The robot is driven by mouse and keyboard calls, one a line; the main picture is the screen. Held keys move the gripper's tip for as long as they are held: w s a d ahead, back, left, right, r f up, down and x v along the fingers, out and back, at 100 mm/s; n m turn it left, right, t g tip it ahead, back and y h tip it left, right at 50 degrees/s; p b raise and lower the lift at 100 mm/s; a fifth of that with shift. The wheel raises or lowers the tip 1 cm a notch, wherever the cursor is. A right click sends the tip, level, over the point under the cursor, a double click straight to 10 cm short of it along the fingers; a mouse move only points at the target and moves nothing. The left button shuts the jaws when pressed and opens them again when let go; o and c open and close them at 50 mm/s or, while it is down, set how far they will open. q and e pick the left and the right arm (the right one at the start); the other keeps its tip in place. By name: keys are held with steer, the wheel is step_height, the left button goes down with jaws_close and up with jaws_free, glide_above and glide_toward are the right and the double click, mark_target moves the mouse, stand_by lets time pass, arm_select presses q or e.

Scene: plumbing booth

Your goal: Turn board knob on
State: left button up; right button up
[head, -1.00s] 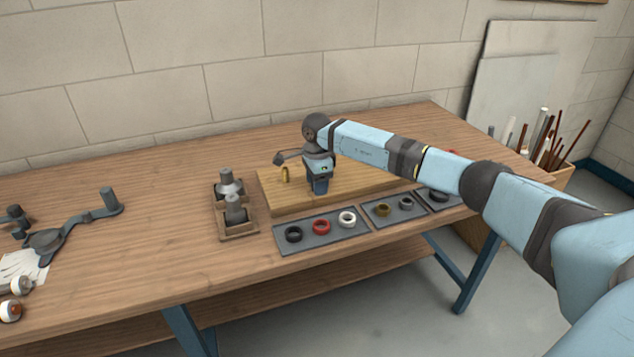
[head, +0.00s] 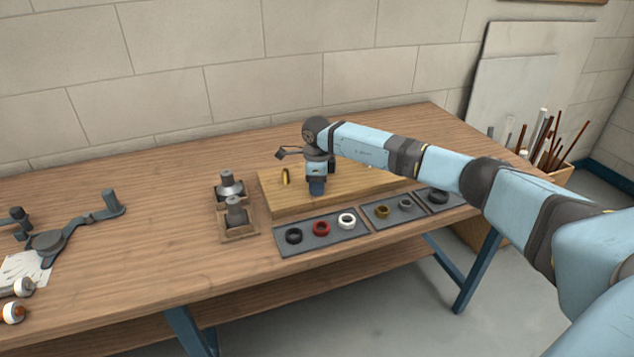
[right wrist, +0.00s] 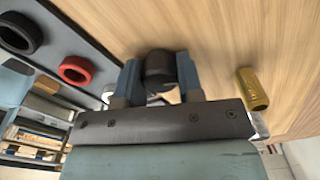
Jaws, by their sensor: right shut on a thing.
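My right gripper (head: 317,188) points down over the wooden board (head: 268,204) on the bench. In the right wrist view its two blue fingers are shut on a dark, round knob (right wrist: 160,66) that stands against the board's wood. The knob is between the fingertips; in the head view the gripper hides it. I cannot read the knob's on or off mark. A brass fitting (head: 285,177) stands on the board left of the gripper. It also shows at the right in the right wrist view (right wrist: 253,88). My left gripper is not in view.
A dark tray (head: 309,243) with black, red and white rings lies in front of the board, with smaller ring trays to its right. A wooden holder (head: 243,237) with grey fittings stands left. Grey tools (head: 50,241) lie far left. The bench behind the board is clear.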

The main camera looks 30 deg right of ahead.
steer(key=m+p, duration=0.1)
steer(key=m, duration=0.1)
steer(key=shift+r+m, duration=0.15)
steer(key=shift+m, duration=0.25)
steer(key=m, duration=0.2)
steer(key=shift+m+p, duration=0.4)
steer(key=m+p, duration=0.1)
steer(key=m, duration=0.2)
steer(key=shift+m, duration=0.3)
steer(key=shift+m+p, duration=0.5)
steer(key=shift+m, duration=0.6)
steer(key=shift+m+p, duration=0.3)
steer(key=shift+m, duration=0.5)
steer(key=shift+w+m, duration=0.1)
steer(key=shift+m, duration=0.2)
steer(key=o, duration=0.9)
